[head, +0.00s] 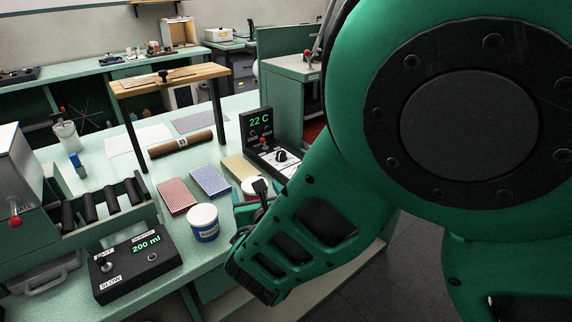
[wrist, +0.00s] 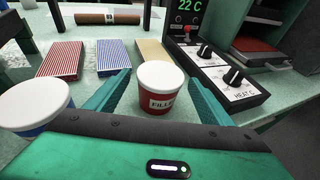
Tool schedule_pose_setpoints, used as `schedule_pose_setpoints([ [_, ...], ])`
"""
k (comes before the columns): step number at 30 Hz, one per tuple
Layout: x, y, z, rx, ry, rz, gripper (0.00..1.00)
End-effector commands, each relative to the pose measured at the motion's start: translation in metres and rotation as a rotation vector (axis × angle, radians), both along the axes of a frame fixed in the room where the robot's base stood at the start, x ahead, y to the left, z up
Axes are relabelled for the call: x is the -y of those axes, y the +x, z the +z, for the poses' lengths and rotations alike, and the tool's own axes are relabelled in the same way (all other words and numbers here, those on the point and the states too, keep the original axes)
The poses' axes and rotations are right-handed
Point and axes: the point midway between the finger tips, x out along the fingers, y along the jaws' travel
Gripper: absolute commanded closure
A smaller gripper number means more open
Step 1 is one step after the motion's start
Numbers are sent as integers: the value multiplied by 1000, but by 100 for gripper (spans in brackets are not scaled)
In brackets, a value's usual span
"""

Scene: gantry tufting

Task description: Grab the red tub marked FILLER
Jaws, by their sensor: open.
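The red tub marked FILLER (wrist: 160,90) stands upright on the pale green bench in the wrist view. It has a white lid and a white label. My gripper (wrist: 160,98) is open, with one teal finger on each side of the tub. I cannot tell whether either finger touches it. In the head view only the white lid of the tub (head: 254,186) shows clearly, and my arm hides much of the rest. My gripper (head: 258,208) is partly hidden there too.
A blue tub with a white lid (head: 203,222) stands close on the left, also in the wrist view (wrist: 36,104). A 22 C control box (head: 262,140) stands behind right. Red-striped (head: 176,195), blue (head: 210,181) and tan blocks lie behind. A 200 ml box (head: 135,262) is front left.

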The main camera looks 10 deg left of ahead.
Motion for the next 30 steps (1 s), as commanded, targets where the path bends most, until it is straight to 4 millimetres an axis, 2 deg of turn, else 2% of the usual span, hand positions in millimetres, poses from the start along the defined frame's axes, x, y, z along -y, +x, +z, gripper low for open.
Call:
schedule_pose_setpoints([
  [5, 0, 0, 0, 0, 0, 0, 28],
  [9, 0, 0, 0, 0, 0, 0, 61],
  [11, 0, 0, 0, 0, 0, 0, 73],
  [23, 0, 0, 4, 0, 1, 0, 73],
  [30, 0, 1, 28, 1, 6, -1, 73],
])
